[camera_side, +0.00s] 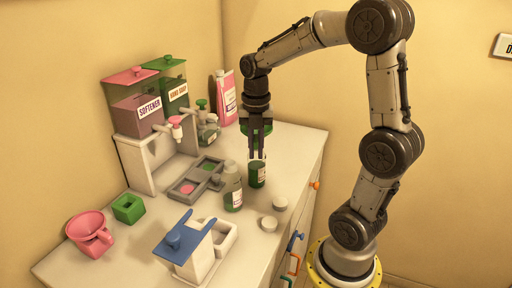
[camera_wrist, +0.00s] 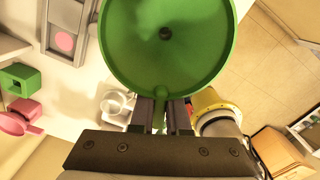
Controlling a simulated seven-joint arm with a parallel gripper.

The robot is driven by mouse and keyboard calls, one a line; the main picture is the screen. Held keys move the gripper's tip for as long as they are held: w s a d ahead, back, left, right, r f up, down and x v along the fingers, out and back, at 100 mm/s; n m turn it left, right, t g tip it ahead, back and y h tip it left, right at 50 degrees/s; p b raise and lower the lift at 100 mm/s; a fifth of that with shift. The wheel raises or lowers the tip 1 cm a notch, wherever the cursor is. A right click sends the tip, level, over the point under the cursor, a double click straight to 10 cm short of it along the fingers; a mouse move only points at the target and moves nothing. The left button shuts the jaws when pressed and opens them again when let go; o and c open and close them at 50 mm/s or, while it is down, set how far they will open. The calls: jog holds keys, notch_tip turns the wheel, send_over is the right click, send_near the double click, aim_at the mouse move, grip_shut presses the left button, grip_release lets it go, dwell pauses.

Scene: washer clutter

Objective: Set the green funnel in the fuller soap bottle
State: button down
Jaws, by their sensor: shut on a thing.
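The green funnel (camera_wrist: 165,45) fills the upper middle of the wrist view, its wide mouth facing the camera. My gripper (camera_wrist: 160,118) is shut on the funnel's small handle. In the side view my gripper (camera_side: 257,153) points down above the right soap bottle (camera_side: 257,175), and only green bits of the funnel (camera_side: 268,129) show around it. That bottle looks dark green nearly to its top. The left soap bottle (camera_side: 233,190) shows green lower down and a paler upper part, so it looks less full. The funnel's spout is hidden; I cannot tell whether it touches a bottle.
Two pale caps (camera_side: 280,203) (camera_side: 269,224) lie in front of the bottles. A softener and hand soap dispenser (camera_side: 150,150) stands behind, with a grey drip tray (camera_side: 184,191).

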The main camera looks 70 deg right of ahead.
jog(key=c, duration=0.8)
grip_release()
